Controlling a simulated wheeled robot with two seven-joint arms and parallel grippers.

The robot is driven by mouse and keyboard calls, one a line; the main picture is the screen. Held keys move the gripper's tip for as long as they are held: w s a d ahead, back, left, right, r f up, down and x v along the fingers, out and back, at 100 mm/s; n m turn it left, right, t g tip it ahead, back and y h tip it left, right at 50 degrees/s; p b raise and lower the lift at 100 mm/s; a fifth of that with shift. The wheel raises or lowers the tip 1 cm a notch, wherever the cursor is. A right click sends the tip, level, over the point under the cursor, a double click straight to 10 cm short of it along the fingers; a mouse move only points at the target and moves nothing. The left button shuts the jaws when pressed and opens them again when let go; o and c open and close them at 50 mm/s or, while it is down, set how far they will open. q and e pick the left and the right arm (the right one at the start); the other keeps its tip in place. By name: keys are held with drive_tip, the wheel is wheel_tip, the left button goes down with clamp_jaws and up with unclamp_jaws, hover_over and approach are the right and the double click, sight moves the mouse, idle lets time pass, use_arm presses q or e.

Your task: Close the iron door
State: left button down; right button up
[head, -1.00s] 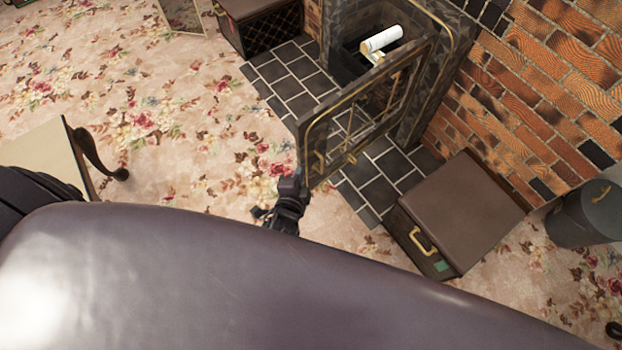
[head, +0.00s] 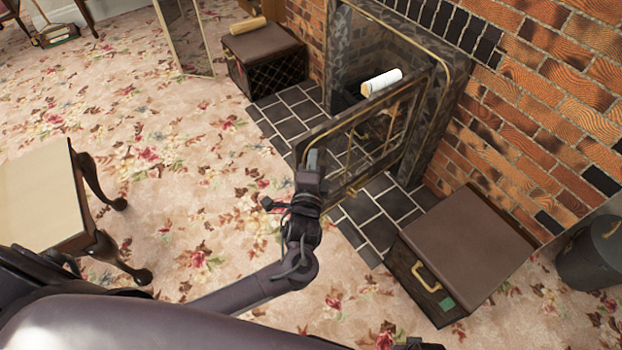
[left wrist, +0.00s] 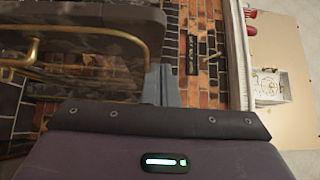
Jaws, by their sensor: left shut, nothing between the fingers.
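The iron door (head: 360,110) is a dark frame with brass trim. It stands open, swung out from the brick fireplace, with its free edge toward me. My left gripper (head: 314,160) is shut and empty at that free edge, overlapping its near corner in the head view; I cannot tell whether it touches. In the left wrist view the closed fingers (left wrist: 160,82) point forward, just right of the dark rounded door frame (left wrist: 85,18) and its brass bar. The lower part of the free edge is partly hidden by my gripper.
A white roll (head: 381,83) shows in the fireplace opening. A brown-topped box (head: 465,250) with a brass handle stands right of the door; another box (head: 262,55) stands beyond it. A dark bucket (head: 592,250) is far right, a small table (head: 40,195) left. Carpet between is clear.

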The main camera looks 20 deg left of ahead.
sight(305, 141)
use_arm(q)
drive_tip(key=shift+w+a, duration=0.4)
drive_tip(key=shift+a, duration=0.35)
drive_tip(key=shift+w+a, duration=0.35)
drive_tip(key=shift+a, duration=0.35)
